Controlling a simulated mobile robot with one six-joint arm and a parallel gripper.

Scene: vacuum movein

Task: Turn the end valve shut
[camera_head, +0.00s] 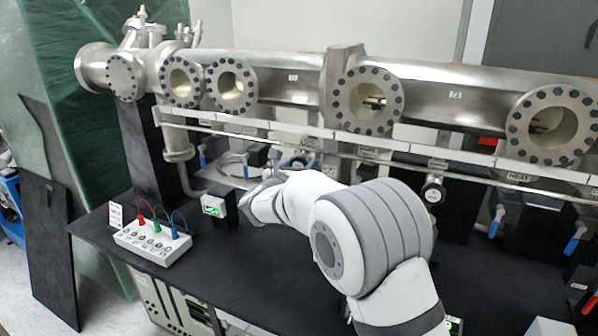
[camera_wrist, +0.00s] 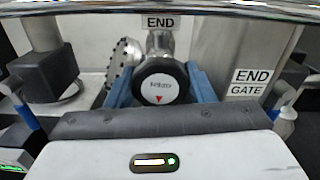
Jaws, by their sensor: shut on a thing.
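The end valve knob (camera_wrist: 158,82) has a dark rim and a white face with a red arrow pointing down. It sits under the "END" label (camera_wrist: 159,22) in the wrist view. My gripper (camera_wrist: 160,90) has its two blue fingers on either side of the knob and is shut on it. In the head view my white arm reaches to the lower left part of the pipe rig. There the knob and fingertips cannot be made out clearly.
An "END GATE" sign (camera_wrist: 249,83) is right of the knob. A dark box (camera_wrist: 45,72) stands at its left. The steel beam pipe (camera_head: 290,72) with round flanges runs above. A white box with coloured cables (camera_head: 152,243) sits on the black table. Blue-handled levers (camera_head: 496,221) hang at the right.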

